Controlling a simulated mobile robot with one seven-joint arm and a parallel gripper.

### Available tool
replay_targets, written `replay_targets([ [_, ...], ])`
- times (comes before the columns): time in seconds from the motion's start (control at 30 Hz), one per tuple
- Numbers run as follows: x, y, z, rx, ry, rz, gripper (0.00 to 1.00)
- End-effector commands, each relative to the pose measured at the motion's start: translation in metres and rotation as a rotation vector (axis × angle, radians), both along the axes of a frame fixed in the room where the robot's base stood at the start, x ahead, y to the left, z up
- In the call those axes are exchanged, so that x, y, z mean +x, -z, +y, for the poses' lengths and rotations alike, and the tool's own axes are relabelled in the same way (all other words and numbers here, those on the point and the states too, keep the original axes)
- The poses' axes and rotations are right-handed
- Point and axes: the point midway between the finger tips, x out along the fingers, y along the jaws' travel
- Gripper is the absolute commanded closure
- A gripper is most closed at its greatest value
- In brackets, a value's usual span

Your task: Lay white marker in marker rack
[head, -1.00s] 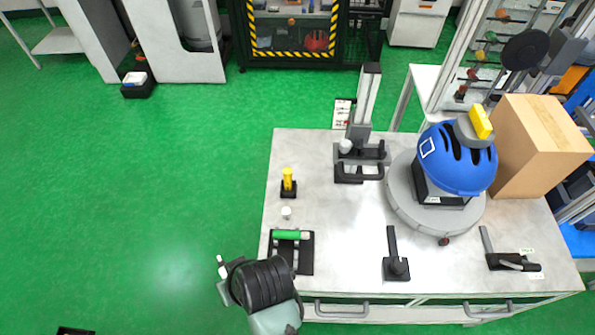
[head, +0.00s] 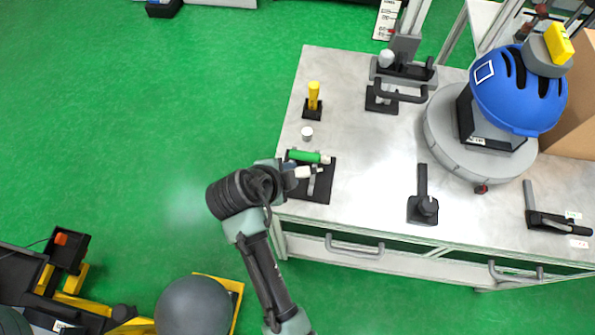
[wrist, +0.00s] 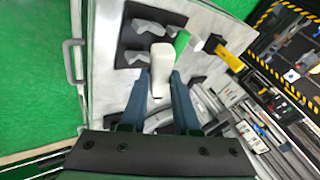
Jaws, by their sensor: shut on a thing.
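The white marker (wrist: 161,66) is held between the two blue-grey fingers of my gripper (wrist: 160,92) in the wrist view. In the head view my gripper (head: 291,172) is at the left edge of the table, with the white marker (head: 303,172) over the marker rack. The marker rack (head: 323,187) is a black plate with grey cradles; it also shows in the wrist view (wrist: 133,38). A green marker (head: 304,156) with a pale end lies across the rack's far part. I cannot tell whether the white marker touches a cradle.
A small white cylinder (head: 307,133) and a yellow peg on a black base (head: 313,97) stand behind the rack. A black stand (head: 422,207) is to its right. A blue helmet (head: 513,92) sits on a round grey turntable (head: 447,150). The middle of the table (head: 375,150) is clear.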

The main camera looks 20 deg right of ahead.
Motion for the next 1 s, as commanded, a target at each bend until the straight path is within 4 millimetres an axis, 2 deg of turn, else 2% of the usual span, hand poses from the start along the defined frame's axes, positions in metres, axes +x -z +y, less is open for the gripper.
replay_targets([
  [0.1,0.008,0.007,-0.012,-0.014,0.165,-0.032,1.0],
  [0.3,0.012,0.007,-0.021,-0.023,0.316,-0.056,1.0],
  [0.57,0.012,0.015,-0.022,-0.022,0.335,-0.058,1.0],
  [1.0,0.011,0.057,-0.022,-0.021,0.332,-0.058,1.0],
])
